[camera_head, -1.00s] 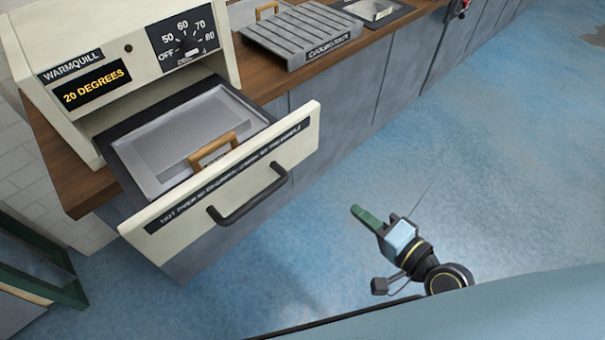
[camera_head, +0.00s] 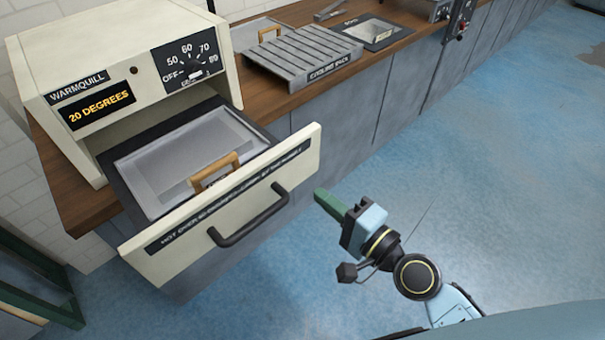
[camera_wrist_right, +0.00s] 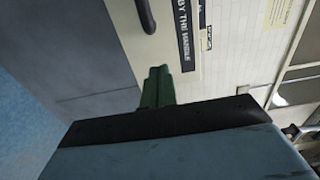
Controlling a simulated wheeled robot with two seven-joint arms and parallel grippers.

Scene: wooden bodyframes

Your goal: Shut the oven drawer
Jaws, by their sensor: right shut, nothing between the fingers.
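The cream oven (camera_head: 120,70) stands on the wooden counter at the left. Its drawer front (camera_head: 170,235) is pulled well out, and a grey tray (camera_head: 170,165) with a wooden handle (camera_head: 213,172) lies inside. A dark bar handle (camera_head: 250,218) is on the drawer front. My right gripper (camera_head: 322,198) has its green fingers shut and empty, just right of the drawer front, apart from it in the head view. In the right wrist view the green fingers (camera_wrist_right: 158,88) point towards the cream drawer front (camera_wrist_right: 165,50) and the end of the handle (camera_wrist_right: 146,15). My left gripper is not in view.
A grey cooling rack (camera_head: 305,60) sits on the counter (camera_head: 285,100) right of the oven. Grey cabinets (camera_head: 345,105) run below. The blue floor (camera_head: 450,180) is open at the right. A dark green frame (camera_head: 45,270) stands at the lower left.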

